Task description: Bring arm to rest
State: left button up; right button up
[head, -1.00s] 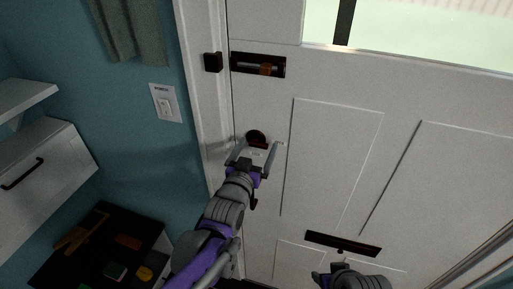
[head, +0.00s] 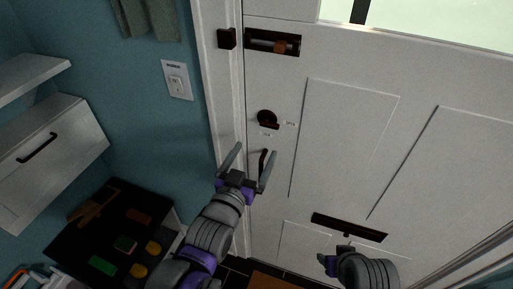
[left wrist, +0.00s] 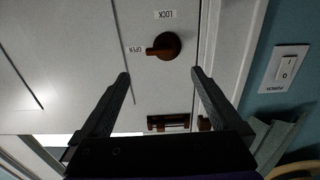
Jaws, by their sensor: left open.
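My left gripper (head: 252,157) is open and empty in front of the white door (head: 345,130). Its two fingers point up, below the round dark lock knob (head: 267,118), apart from it. In the left wrist view the knob (left wrist: 169,45) shows beyond the open fingers (left wrist: 160,73), with its lever toward the OPEN label and away from LOCK.
A slide bolt (head: 272,43) is high on the door, and a dark slot plate (head: 348,228) is low on it. A light switch (head: 177,85) is on the blue wall. A drawer unit (head: 50,150) and a black surface (head: 118,225) with several small items are at left.

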dwell(0.5)
pick_arm(q)
jog(key=s+a+f+n+g+y, duration=0.3)
jog(key=s+a+f+g+y, duration=0.2)
jog(key=s+a+f+g, duration=0.6)
jog(key=s+a+f, duration=0.3)
jog(key=s+f, duration=0.3)
jog(key=f, duration=0.1)
jog(key=shift+a+y, duration=0.3)
jog(key=shift+a, duration=0.1)
